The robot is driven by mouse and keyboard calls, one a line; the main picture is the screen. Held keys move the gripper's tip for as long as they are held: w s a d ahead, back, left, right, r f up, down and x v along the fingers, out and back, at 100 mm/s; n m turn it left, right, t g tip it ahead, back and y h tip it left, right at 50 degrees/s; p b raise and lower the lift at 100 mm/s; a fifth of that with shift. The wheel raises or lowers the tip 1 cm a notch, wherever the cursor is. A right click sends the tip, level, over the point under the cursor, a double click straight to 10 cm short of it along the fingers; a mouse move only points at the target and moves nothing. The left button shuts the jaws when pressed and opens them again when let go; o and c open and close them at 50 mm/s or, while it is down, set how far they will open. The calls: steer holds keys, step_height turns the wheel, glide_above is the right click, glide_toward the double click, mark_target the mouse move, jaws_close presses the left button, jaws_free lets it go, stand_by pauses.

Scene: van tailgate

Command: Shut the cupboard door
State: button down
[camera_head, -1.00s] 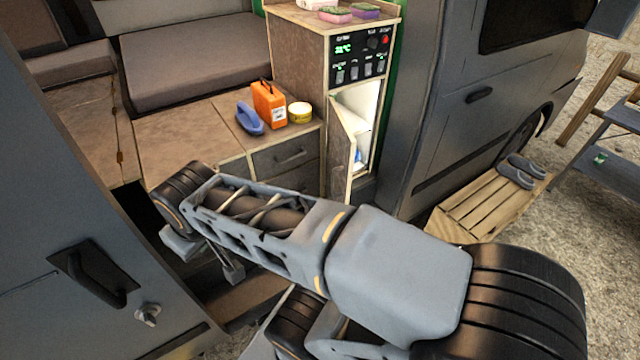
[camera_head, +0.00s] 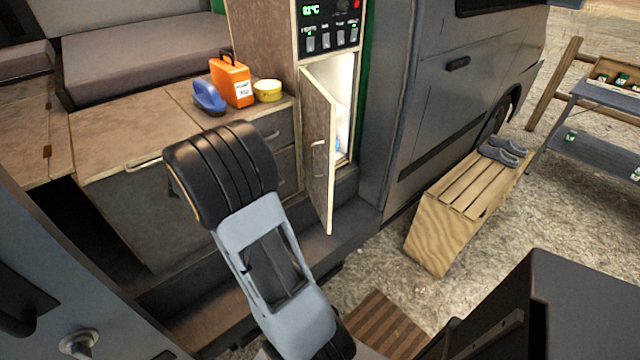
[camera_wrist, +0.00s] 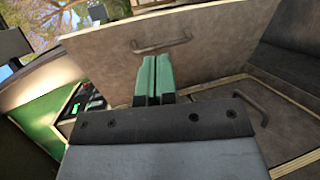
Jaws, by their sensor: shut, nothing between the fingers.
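The cupboard door (camera_head: 318,160) is a tall, narrow brown panel with pale edges and a small handle. It stands open, swung out from the lit cupboard opening (camera_head: 343,95) under the control panel. In the wrist view a broad brown panel with a bar handle, apparently the cupboard door (camera_wrist: 108,62), fills the upper middle. My gripper (camera_wrist: 153,62) shows there with its green fingers together and empty, in front of this panel and just below its handle. I cannot tell whether the fingertips touch it. In the head view my gripper is hidden behind my arm.
A wooden step (camera_head: 455,205) with grey shoes stands outside, right. Gravel lies clear around it.

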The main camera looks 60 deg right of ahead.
step_height(320, 180, down, 2)
steer(key=w+d+f+g+h+b, duration=0.1)
steer(key=d+h, duration=0.1)
steer(key=m, duration=0.1)
glide_toward(328, 164)
steer(key=shift+g, duration=0.4)
steer(key=x, duration=0.5)
steer(key=shift+s+d+f, duration=0.1)
steer(key=shift+s+d, duration=0.15)
steer(key=shift+d, duration=0.05)
steer(key=shift+x, duration=0.85)
steer(key=shift+w+d, duration=0.1)
